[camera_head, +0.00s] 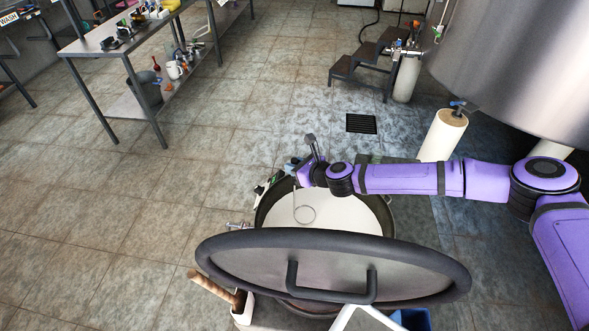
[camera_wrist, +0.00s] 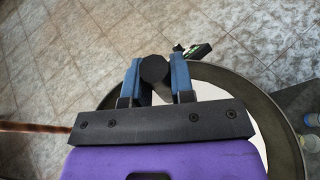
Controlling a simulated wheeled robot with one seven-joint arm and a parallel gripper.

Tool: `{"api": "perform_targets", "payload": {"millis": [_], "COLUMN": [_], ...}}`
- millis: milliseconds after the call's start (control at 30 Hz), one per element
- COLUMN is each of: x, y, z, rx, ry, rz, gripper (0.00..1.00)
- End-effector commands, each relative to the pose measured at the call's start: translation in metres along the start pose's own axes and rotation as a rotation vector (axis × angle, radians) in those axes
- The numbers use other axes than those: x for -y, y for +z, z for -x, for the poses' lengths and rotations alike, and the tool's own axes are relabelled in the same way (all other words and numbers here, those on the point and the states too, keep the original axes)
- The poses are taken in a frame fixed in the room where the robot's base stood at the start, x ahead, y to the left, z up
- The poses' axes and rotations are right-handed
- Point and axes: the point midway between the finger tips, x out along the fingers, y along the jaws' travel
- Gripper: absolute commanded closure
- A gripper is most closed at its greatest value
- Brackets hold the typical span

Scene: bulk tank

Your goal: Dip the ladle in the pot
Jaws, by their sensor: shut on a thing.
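The pot (camera_head: 392,216) is a wide, round, dark-rimmed vessel holding white liquid (camera_head: 350,213). Its rim also shows in the wrist view (camera_wrist: 240,76). My gripper (camera_head: 297,170) is above the pot's far left rim. In the wrist view my gripper (camera_wrist: 154,72) has its blue fingers shut on the ladle's dark round handle (camera_wrist: 153,69). The ladle's thin shaft (camera_head: 294,202) hangs down from the gripper to a round end (camera_head: 305,214) seen against the white liquid. I cannot tell whether that end touches the liquid or hangs above it.
A large dark-rimmed lid (camera_head: 330,262) stands tilted in front of the pot, hiding its near side. A small black-green device (camera_head: 266,184) sits at the left rim. A wooden-handled tool (camera_head: 214,290) stands at front left. A steel tank (camera_head: 520,60) is at right.

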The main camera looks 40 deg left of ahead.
Motion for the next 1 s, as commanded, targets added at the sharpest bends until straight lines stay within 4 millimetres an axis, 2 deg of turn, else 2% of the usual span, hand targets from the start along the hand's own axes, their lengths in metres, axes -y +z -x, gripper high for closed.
{"api": "perform_targets", "payload": {"millis": [1000], "x": [0.001], "y": [0.047], "z": [0.019], "rx": [0.001], "ry": [-0.001], "rz": [0.0], "gripper": [1.0]}}
